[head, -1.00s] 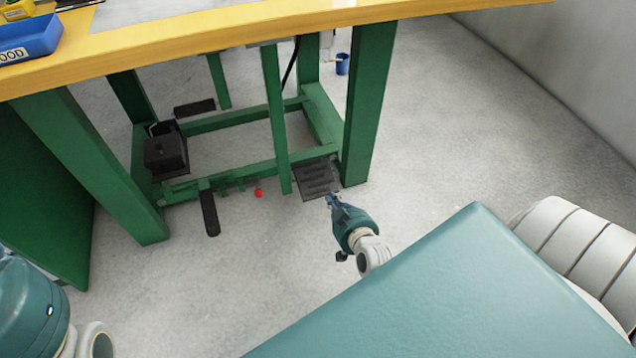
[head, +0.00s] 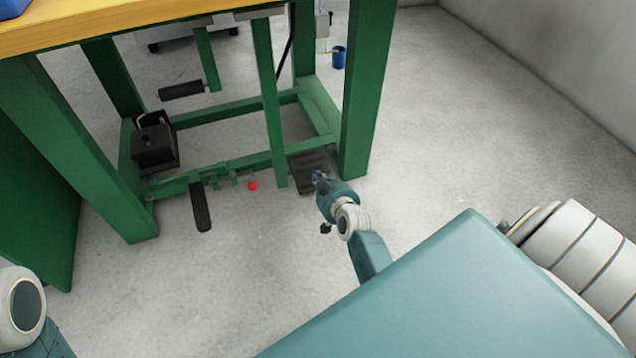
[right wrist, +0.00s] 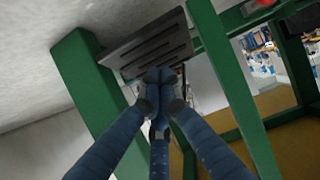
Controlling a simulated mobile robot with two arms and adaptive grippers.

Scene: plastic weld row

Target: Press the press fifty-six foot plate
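A dark ribbed foot plate (head: 306,179) sits low by the right front leg of the green bench frame. It also shows in the right wrist view (right wrist: 140,48), with long slots across it. My right gripper (head: 318,177) is over the front right part of this plate. In the right wrist view its blue fingers meet at the tips (right wrist: 158,76) with nothing seen between them, and the tips overlap the plate's edge. I cannot tell whether they touch it. No label on the plate is readable. My left gripper is out of view.
A black pedal bar (head: 201,207) sticks out at the front, beside a red ball-shaped knob (head: 253,186). A black box (head: 154,148) and another black bar (head: 181,90) are under the bench. A blue cup (head: 339,58) stands behind. Floor to the right is clear.

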